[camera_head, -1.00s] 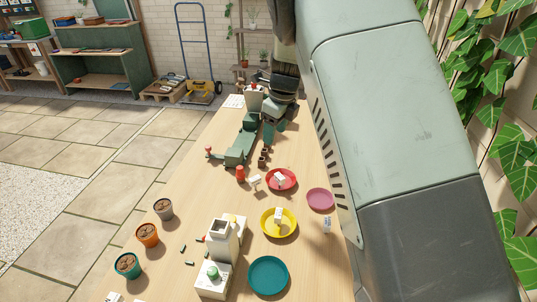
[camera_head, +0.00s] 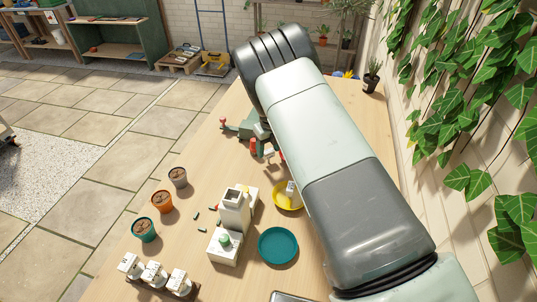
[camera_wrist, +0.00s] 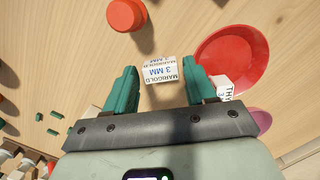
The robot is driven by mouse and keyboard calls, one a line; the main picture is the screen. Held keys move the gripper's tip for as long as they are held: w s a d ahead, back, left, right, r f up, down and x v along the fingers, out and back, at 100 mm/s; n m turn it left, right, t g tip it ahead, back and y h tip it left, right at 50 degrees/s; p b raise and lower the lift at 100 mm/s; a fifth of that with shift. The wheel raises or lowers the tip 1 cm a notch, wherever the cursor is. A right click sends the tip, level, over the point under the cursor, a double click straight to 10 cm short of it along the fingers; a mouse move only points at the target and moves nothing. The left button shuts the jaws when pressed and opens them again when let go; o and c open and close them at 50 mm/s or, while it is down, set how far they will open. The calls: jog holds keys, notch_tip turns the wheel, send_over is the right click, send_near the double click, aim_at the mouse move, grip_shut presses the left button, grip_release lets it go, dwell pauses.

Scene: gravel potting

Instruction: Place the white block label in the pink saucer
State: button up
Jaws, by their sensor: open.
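A white block label (camera_wrist: 160,70) reading "MARIGOLD 3 MM" sits between the fingertips of my gripper (camera_wrist: 162,76) in the wrist view. The jaws are open, with a gap on each side of the block. This block also shows beside my arm in the head view (camera_head: 268,151). The pink saucer (camera_wrist: 262,119) shows only in part at the right of the wrist view, beyond the red saucer (camera_wrist: 235,52). My arm hides the pink saucer in the head view. Another white block (camera_wrist: 222,86), reading "THY", is at the red saucer.
A red round object (camera_wrist: 125,14) stands close to the block. A yellow saucer (camera_head: 278,199) holding a white block, a teal saucer (camera_head: 278,246) and a white device (camera_head: 234,215) are nearer the camera. Small green pieces (camera_wrist: 53,132) lie on the table.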

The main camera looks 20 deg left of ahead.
aim_at(269, 151)
notch_tip(269, 151, down, 4)
jog(key=shift+w+a+r, duration=0.1)
